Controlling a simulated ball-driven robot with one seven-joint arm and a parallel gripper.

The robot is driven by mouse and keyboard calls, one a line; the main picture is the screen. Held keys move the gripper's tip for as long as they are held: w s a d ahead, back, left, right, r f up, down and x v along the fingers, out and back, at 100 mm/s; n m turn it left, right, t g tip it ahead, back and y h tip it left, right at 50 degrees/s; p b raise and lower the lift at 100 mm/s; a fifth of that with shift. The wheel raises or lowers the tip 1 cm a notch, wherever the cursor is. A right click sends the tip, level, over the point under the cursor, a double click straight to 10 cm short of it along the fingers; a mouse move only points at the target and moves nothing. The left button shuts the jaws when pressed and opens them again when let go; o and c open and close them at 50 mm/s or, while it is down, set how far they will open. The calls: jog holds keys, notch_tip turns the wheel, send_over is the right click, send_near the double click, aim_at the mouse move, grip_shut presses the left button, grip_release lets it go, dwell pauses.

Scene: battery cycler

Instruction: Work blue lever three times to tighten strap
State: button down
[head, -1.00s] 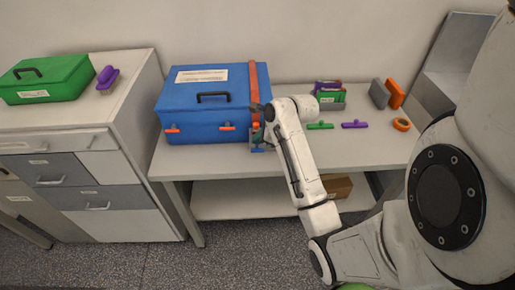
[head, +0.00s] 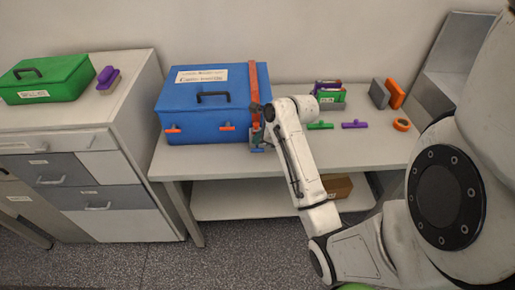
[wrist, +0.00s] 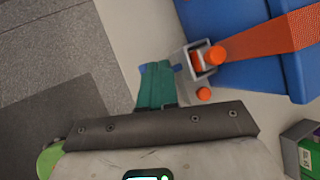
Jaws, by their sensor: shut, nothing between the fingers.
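The large blue case (head: 208,112) stands on the table with an orange strap (head: 253,84) over its right end. The strap (wrist: 270,38) runs into a grey ratchet buckle (wrist: 200,58) with orange pins at the case's front. My gripper (wrist: 158,84) has teal fingers, shut with nothing held. Its tips are close against the small blue lever (wrist: 176,68), which is mostly hidden by them; I cannot tell whether they touch. In the head view the lever (head: 257,150) shows low at the case's front right, beside my gripper (head: 257,140).
Green and purple handled tools (head: 320,125), an orange tape roll (head: 401,124) and upright grey and orange blocks lie to the right on the table (head: 380,150). A drawer cabinet (head: 125,130) with a green case (head: 45,80) stands left. Floor is below the table's front edge.

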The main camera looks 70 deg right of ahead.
aim_at(257, 148)
jog(key=shift+a+f+p, duration=0.15)
jog(key=shift+f+p, duration=0.15)
jog(key=shift+p, duration=0.1)
jog(key=shift+f, duration=0.1)
jog(key=shift+s+a+f, duration=0.1)
jog(key=shift+a+f, duration=0.05)
jog(key=shift+f, duration=0.5)
jog(key=shift+s+a+f, duration=0.1)
jog(key=shift+a+f, duration=0.05)
jog(key=shift+f, duration=0.5)
dwell(1.4)
jog(key=shift+r, duration=0.1)
jog(key=shift+w+d+r+p, duration=0.1)
jog(key=shift+d+r+p, duration=0.15)
jog(key=shift+r+p, duration=0.7)
jog(key=shift+w+d+r+p, duration=0.1)
jog(key=shift+d+r+p, duration=0.1)
jog(key=shift+r+p, duration=0.75)
jog(key=shift+f, duration=0.25)
